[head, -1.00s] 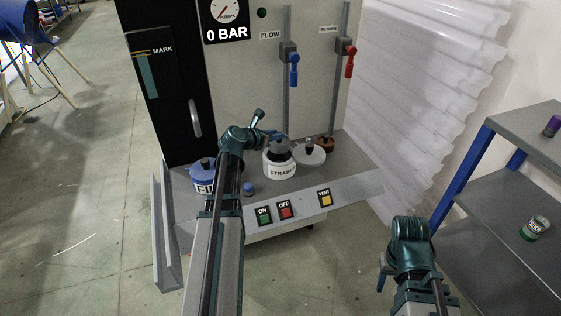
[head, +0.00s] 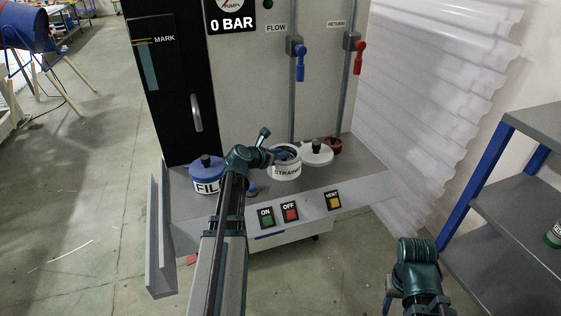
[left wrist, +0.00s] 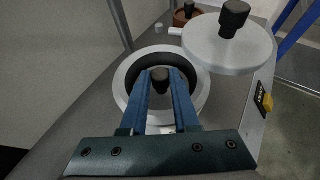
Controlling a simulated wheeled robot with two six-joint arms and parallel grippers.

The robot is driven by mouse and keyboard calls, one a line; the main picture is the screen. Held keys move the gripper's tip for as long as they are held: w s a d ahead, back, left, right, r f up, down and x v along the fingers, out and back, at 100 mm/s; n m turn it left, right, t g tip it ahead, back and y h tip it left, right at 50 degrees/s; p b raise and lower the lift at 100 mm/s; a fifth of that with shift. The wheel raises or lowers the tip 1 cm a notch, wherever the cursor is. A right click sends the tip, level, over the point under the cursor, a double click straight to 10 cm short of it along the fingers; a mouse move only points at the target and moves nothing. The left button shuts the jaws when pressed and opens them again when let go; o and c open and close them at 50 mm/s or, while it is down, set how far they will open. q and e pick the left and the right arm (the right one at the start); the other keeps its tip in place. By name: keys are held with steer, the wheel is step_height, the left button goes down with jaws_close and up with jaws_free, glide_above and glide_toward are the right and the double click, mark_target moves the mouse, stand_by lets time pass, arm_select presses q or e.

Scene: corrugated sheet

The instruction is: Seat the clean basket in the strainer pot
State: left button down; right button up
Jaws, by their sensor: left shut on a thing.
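The white strainer pot (head: 285,173) stands on the grey bench of the machine, its label partly readable. My left gripper (head: 284,153) is over its mouth, fingers pointing down into it. In the left wrist view the two blue fingers (left wrist: 160,88) are shut on a dark knob (left wrist: 160,78), which I take to be the clean basket's handle. It is inside the ring of the pot rim (left wrist: 202,88). The basket's body is mostly hidden, so I cannot tell whether it rests on its seat. My right gripper (head: 388,300) shows only partly at lower right.
A pale lid with a black knob (head: 317,154) lies right of the pot, close to its rim. A brown pot (head: 334,146) is behind it. A blue FIL-labelled pot (head: 207,181) stands left. ON, OFF and VENT buttons line the front. Grey shelves (head: 500,211) stand right.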

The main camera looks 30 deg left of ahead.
arm_select(q)
steer(key=shift+f, duration=0.5)
steer(key=shift+r, duration=0.15)
arm_select(e)
steer(key=shift+f, duration=0.35)
arm_select(q)
steer(key=c, duration=0.7)
jaws_free()
steer(key=shift+o, duration=0.2)
steer(key=p+v, duration=0.5)
steer(key=v, duration=0.7)
arm_select(e)
step_height(320, 180, up, 5)
steer(key=shift+r, duration=0.15)
arm_select(q)
steer(key=shift+d, duration=0.1)
